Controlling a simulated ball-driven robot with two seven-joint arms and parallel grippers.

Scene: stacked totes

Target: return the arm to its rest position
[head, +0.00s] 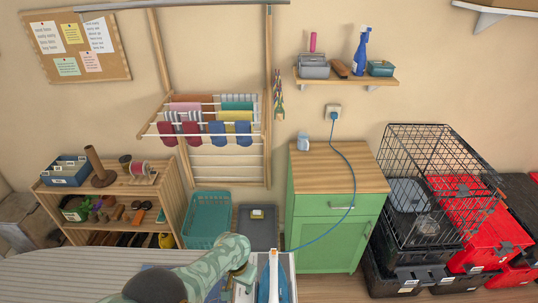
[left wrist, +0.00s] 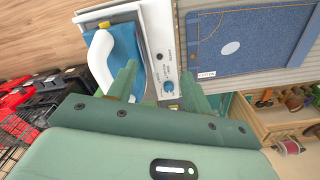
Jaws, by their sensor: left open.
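My left arm comes in from the bottom left in the head view, with its left gripper (left wrist: 158,78) beside the blue and white iron. In the left wrist view its two green fingers are apart, with nothing seen held between them. The iron (head: 273,278) sits on a pale rest at the bottom of the head view. Its white handle and blue body (left wrist: 126,45) show beyond the left finger, and a white panel with a blue dial (left wrist: 168,86) lies beyond the gap. My right gripper is in neither view.
The striped ironing board (head: 60,275) spans the bottom left. A blue cord (head: 352,185) runs to the wall outlet across the green cabinet (head: 325,235). A wire crate (head: 435,180) stands right.

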